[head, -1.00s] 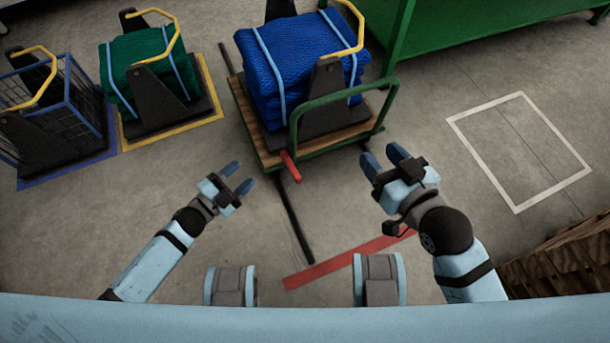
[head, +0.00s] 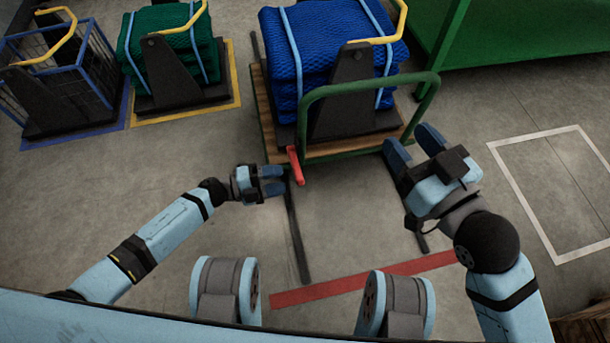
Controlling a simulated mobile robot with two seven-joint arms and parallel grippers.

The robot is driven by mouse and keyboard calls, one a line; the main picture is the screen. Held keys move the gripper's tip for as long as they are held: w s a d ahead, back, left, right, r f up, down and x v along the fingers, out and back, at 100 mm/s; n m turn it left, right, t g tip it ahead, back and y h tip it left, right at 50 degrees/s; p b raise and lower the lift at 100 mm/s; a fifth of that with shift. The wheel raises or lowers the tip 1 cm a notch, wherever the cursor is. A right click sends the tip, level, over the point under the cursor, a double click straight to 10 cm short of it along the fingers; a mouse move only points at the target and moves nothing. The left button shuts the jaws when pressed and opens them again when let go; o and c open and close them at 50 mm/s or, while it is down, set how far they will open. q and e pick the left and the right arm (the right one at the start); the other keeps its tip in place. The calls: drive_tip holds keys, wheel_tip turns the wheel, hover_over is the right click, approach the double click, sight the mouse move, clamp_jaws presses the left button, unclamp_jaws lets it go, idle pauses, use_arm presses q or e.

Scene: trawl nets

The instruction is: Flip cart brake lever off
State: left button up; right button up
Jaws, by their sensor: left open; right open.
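The cart (head: 340,150) has a wooden deck, a green frame and a green push handle (head: 372,84). It carries a bundle of blue net tied with light blue straps (head: 325,40). The red brake lever (head: 295,166) sticks out at the cart's near left corner, angled down toward me. My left gripper (head: 282,182) is open and empty, just left of and below the lever, with its fingers pointing right. I cannot tell whether it touches the lever. My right gripper (head: 412,145) is open and empty by the cart's near right corner.
A green net bundle (head: 170,50) sits on a yellow-edged floor spot, with a blue wire cage (head: 60,80) left of it. A red floor strip (head: 350,284) runs in front of me. A white floor outline (head: 520,190) at right is empty. A green bench (head: 520,35) stands behind it.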

sight(300, 176)
use_arm(q)
drive_tip(key=b+x, duration=0.1)
drive_tip(key=x, duration=0.5)
drive_tip(key=shift+d+f+b, duration=0.1)
drive_tip(key=shift+d+b, duration=0.1)
drive_tip(key=shift+b, duration=0.2)
drive_tip(key=shift+w+d, duration=0.25)
drive_tip(key=shift+d, duration=0.35)
use_arm(e)
drive_tip(key=shift+w+d+r+n+t+y, duration=0.15)
drive_tip(key=shift+w+d+n+t+y, duration=0.25)
drive_tip(key=shift+n, duration=0.5)
use_arm(q)
clamp_jaws()
use_arm(e)
drive_tip(key=shift+w+r, duration=0.1)
drive_tip(key=shift+r, duration=0.1)
